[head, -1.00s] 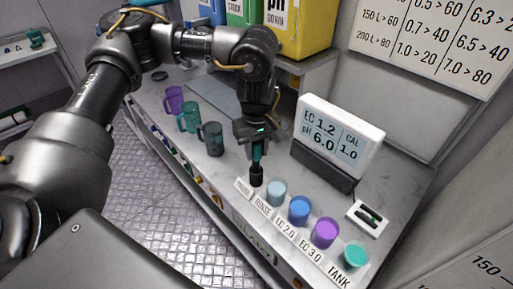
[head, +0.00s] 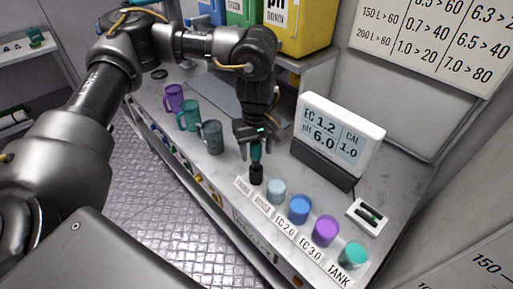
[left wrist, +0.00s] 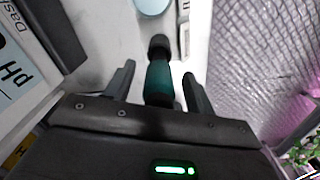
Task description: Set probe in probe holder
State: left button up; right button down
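The probe (head: 256,153) has a teal body and stands about upright at the front edge of the counter, by the first label. Its lower end meets a black cup-like piece (head: 256,175), which I take as the probe holder; how deep the probe sits is hidden. My left gripper (head: 255,151) is above it, pointing down. In the left wrist view, the gripper (left wrist: 159,69) has its fingers apart on either side of the teal probe (left wrist: 160,84), with gaps on both sides. My right gripper is not in view.
A row of cups runs right of the holder: pale rinse cup (head: 276,191), blue (head: 299,209), purple (head: 324,231) and teal tank cup (head: 353,255). A meter display (head: 337,137) stands behind. Several mugs (head: 211,137) stand left. A small white tray (head: 368,215) lies at right.

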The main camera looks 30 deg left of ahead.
pick_arm(q)
notch_tip(320, 180, up, 11)
jog(key=shift+f+b, duration=0.1)
jog(key=shift+b, duration=0.35)
dwell(1.0)
